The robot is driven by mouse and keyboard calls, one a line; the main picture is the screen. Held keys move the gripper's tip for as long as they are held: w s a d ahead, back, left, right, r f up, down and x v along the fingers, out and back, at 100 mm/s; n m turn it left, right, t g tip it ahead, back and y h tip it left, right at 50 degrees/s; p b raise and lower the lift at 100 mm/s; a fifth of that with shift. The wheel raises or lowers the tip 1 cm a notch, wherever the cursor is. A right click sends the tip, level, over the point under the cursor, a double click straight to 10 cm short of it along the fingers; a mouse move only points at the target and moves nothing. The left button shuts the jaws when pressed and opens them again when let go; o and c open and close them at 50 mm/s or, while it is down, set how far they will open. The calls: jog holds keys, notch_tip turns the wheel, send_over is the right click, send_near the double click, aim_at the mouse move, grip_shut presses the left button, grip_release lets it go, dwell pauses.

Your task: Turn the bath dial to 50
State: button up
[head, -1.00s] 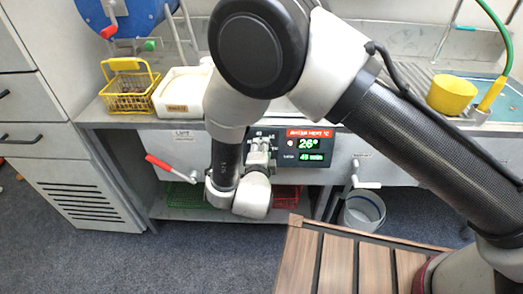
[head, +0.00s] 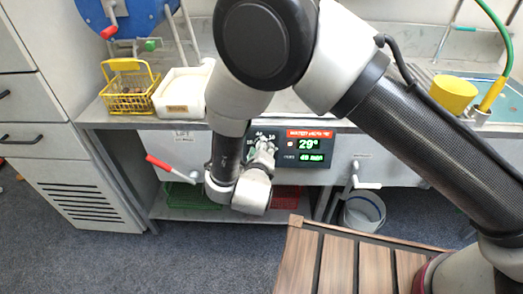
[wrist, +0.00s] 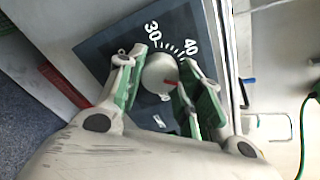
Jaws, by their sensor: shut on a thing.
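The bath dial (wrist: 158,72) is a round pale knob with a red mark, on a dark panel (wrist: 100,45) printed with 30 and 40 and tick marks. My gripper (wrist: 163,60) is shut on the dial, with one green-padded finger at each side. In the head view my gripper (head: 262,148) is at the panel on the bench front and partly covers the dial. The display (head: 309,144) beside it reads 29° in green, with a smaller minutes line below that is hard to read.
A red-handled lever (head: 160,163) is left of the panel, and a tap (head: 358,178) over a bucket (head: 363,210) is to its right. A yellow basket (head: 128,92) and a white tray (head: 183,94) stand on the bench above. A slatted wooden top (head: 340,262) lies in front.

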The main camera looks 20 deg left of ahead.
jog(key=shift+m, duration=0.5)
jog(key=o, duration=1)
jog(key=shift+o, duration=0.2)
jog(key=v, duration=1.2)
